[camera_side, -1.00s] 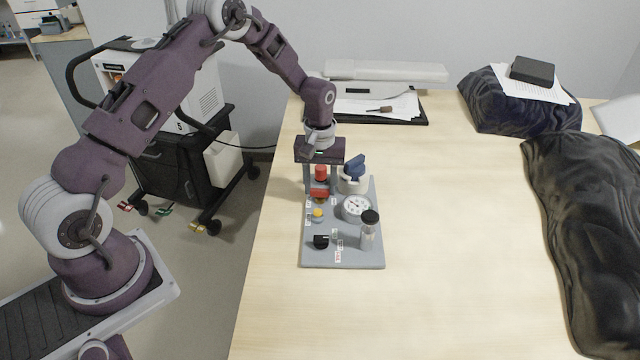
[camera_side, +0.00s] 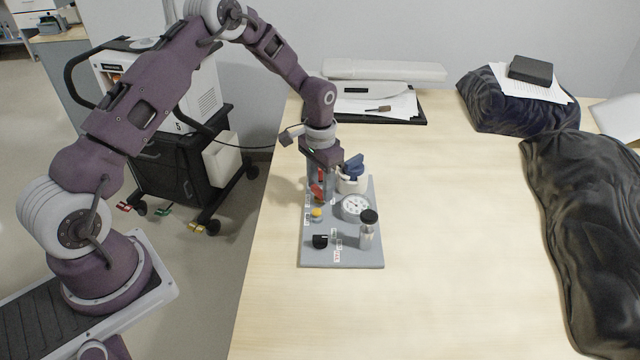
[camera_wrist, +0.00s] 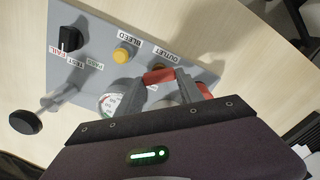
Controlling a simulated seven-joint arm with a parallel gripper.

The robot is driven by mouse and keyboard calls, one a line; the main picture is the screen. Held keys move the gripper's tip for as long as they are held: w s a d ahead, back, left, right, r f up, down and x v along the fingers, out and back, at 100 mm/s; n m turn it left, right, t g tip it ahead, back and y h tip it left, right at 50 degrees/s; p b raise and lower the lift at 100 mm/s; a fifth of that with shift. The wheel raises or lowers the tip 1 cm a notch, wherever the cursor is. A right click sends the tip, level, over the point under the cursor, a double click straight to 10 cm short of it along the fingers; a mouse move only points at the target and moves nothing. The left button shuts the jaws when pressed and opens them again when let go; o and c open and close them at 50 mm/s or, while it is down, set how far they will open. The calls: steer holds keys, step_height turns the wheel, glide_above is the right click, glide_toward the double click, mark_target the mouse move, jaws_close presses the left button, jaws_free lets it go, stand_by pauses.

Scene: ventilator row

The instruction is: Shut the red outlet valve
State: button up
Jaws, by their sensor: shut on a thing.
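The red outlet valve lever (camera_wrist: 160,76) shows beside the "OUTLET" label in the wrist view, between my fingertips. It also shows as a small red part under my gripper in the side view (camera_side: 317,191). My gripper (camera_wrist: 163,84) points down and is shut on the lever; in the side view my gripper (camera_side: 317,190) stands at the far left of the grey panel (camera_side: 340,258). The lever lies at a slant to the panel's long edge. The valve's body is mostly hidden by my fingers.

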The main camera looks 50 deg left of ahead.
mark_target(321, 190)
steer(key=m, duration=0.4)
steer(key=shift+d, duration=0.1)
steer(key=shift+s+m, duration=0.1)
steer(key=shift+m, duration=1.6)
steer(key=o, duration=1.4)
step_height(321, 190, up, 7)
steer(key=shift+r, duration=0.1)
